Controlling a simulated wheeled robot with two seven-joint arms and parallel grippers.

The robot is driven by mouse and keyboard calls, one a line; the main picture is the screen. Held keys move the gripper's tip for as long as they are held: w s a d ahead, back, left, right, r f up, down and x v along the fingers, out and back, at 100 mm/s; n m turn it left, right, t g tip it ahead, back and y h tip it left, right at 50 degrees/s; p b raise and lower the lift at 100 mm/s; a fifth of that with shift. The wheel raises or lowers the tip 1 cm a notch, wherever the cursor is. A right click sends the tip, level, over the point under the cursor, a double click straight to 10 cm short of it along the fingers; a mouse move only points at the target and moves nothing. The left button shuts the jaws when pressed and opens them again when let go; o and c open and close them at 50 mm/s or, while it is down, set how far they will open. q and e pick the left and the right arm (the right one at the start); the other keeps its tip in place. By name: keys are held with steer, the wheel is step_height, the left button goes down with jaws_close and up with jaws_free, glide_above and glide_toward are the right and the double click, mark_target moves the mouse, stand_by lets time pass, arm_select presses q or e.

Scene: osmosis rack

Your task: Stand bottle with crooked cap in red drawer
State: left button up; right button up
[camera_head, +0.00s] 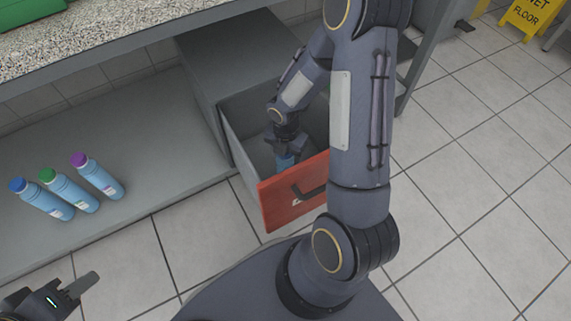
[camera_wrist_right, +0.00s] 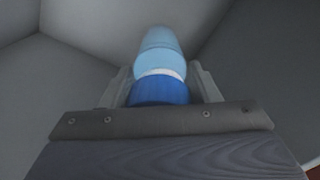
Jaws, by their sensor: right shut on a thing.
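The red drawer (camera_head: 283,205) is pulled open under the counter, with a grey inside and a red front. My right gripper (camera_head: 287,150) reaches down inside it, shut on a light blue bottle (camera_head: 286,162). In the right wrist view the right gripper (camera_wrist_right: 164,88) has its fingers on both sides of the bottle's dark blue cap (camera_wrist_right: 160,92), with the body (camera_wrist_right: 160,55) beyond. I cannot tell whether the cap is crooked or whether the bottle touches the drawer floor. My left gripper (camera_head: 75,290) is at the lower left, partly cut off, away from the bottles.
The speckled counter (camera_head: 110,35) is above. A yellow wet-floor sign (camera_head: 531,17) stands far right. The tiled floor (camera_head: 470,190) at right is clear.

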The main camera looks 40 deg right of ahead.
steer(key=shift+f+b, duration=0.85)
steer(key=shift+f, duration=1.15)
steer(key=shift+f, duration=0.15)
steer(key=o, duration=1.5)
steer(key=shift+o, duration=0.2)
